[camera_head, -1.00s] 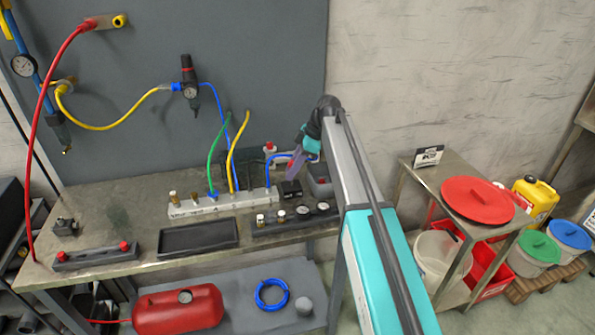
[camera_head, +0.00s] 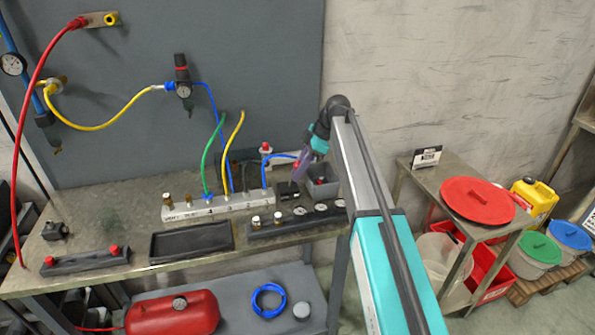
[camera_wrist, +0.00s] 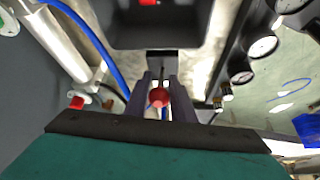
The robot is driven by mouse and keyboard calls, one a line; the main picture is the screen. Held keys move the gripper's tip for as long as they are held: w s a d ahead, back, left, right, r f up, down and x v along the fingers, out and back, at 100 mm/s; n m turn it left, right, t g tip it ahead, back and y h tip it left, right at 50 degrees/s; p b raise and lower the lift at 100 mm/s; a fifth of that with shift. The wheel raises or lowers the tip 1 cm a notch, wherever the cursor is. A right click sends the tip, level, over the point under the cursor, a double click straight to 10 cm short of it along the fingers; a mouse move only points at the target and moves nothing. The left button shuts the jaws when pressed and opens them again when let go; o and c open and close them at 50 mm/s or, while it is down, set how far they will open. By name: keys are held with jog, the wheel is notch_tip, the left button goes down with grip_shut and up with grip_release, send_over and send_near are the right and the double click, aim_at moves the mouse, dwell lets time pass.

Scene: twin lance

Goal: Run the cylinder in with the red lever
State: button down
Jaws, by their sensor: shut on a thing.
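My gripper (camera_head: 298,176) reaches down over the back right of the bench, at a small dark valve block (camera_head: 291,193). In the wrist view my gripper (camera_wrist: 158,100) has its two dark fingers closed on either side of the red ball knob (camera_wrist: 158,97) of the lever. The lever's shaft is mostly hidden behind the knob and fingers, so its tilt cannot be told. A silver cylinder (camera_wrist: 58,42) lies at the left in the wrist view, with a red piece (camera_wrist: 77,102) near its end.
A grey bin (camera_head: 322,188) stands right beside my gripper. A white manifold (camera_head: 215,208) with coloured hoses is to the left. A gauge strip (camera_head: 290,224) and a black tray (camera_head: 191,241) are in front. A side table (camera_head: 440,180) stands at right.

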jog(key=shift+d+f, duration=0.1)
jog(key=shift+f, duration=0.1)
jog(key=c, duration=1.5)
grip_release()
jog(key=shift+w, duration=0.15)
jog(key=shift+c, duration=0.2)
jog(key=shift+r, duration=0.1)
jog(key=s+b+v, duration=0.1)
jog(key=b+v, duration=0.1)
jog(key=v, duration=1.1)
jog(key=shift+w+r+b, duration=0.35)
jog(key=shift+w+b, duration=0.05)
jog(key=shift+w, duration=0.05)
jog(key=shift+r, duration=0.15)
